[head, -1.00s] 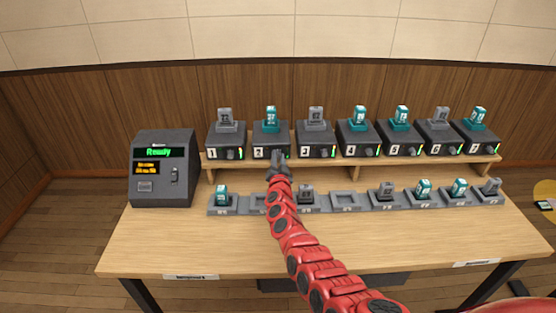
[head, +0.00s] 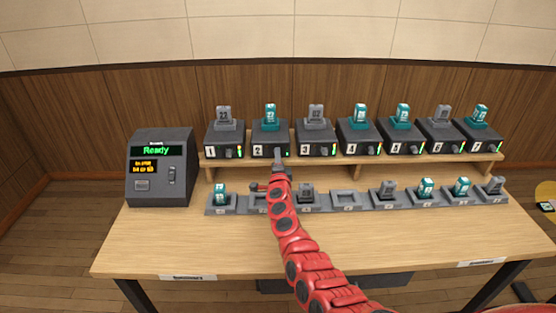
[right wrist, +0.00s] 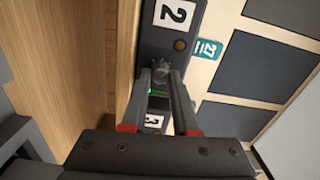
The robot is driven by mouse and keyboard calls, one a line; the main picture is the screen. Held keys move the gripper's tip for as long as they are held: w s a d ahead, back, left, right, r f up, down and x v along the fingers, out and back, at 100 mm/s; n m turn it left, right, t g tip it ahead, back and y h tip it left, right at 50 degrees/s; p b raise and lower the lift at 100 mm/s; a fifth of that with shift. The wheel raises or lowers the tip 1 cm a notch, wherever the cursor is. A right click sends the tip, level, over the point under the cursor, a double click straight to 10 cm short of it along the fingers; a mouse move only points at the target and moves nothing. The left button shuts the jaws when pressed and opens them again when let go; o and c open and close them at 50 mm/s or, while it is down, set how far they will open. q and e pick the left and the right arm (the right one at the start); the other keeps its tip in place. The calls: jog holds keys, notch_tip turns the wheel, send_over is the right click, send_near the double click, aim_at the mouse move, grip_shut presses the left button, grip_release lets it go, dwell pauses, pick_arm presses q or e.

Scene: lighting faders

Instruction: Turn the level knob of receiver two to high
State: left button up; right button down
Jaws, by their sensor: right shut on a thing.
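Receiver two (head: 268,139) is a dark box on the shelf, marked 2, with a teal pack standing on top (head: 270,116). My right gripper (head: 278,157) is at the lower right of its front and hides the knob in the head view. In the right wrist view the grey level knob (right wrist: 161,71) sits between the tips of my right gripper (right wrist: 165,76), which is shut on it. A small green light (head: 287,153) glows low beside the knob; it also shows in the right wrist view (right wrist: 153,91). My left gripper is out of view.
Receiver one (head: 224,139) and receiver three (head: 315,139) stand close on either side, with more receivers further right. A row of grey trays (head: 345,200) with several packs lies in front. A dark console (head: 160,168) reads Ready at the left.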

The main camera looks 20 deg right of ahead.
jog(key=shift+a+f+n+b, duration=0.15)
jog(key=shift+n+b, duration=4.15)
jog(key=shift+n, duration=4.4)
jog(key=shift+a+r+n+b, duration=0.1)
jog(key=shift+n+b, duration=4.15)
jog(key=shift+n, duration=4.45)
jog(key=c, duration=0.7)
grip_release()
